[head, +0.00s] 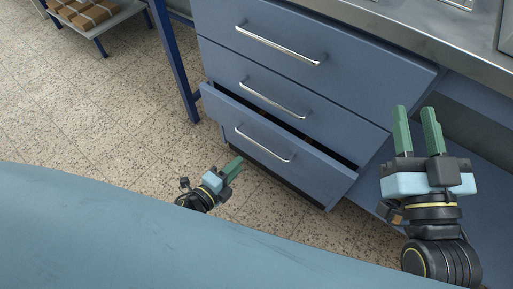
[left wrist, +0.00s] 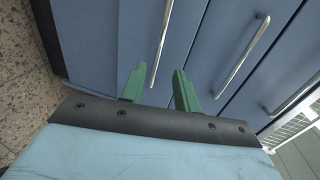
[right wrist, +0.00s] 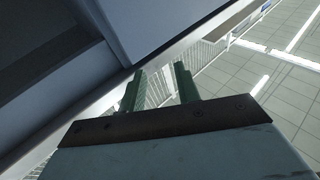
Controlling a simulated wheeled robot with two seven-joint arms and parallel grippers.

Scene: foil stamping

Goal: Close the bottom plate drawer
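The bottom plate drawer (head: 300,165) is the lowest of three blue drawers and stands out from the cabinet, with a dark gap along its top edge. Its silver bar handle (head: 264,146) runs across its front. My left gripper (head: 233,167) is low in front of the drawer, near its lower left part. In the left wrist view its green fingers (left wrist: 160,88) are apart, with a silver handle (left wrist: 160,45) beyond them and nothing between them. My right gripper (head: 416,128) is right of the drawers, its fingers apart and empty, also in the right wrist view (right wrist: 158,85).
A steel worktop (head: 440,30) overhangs on the right. A blue table leg (head: 175,60) stands left of the cabinet. A low shelf with boxes (head: 85,15) is at far left. Speckled floor (head: 100,120) is clear.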

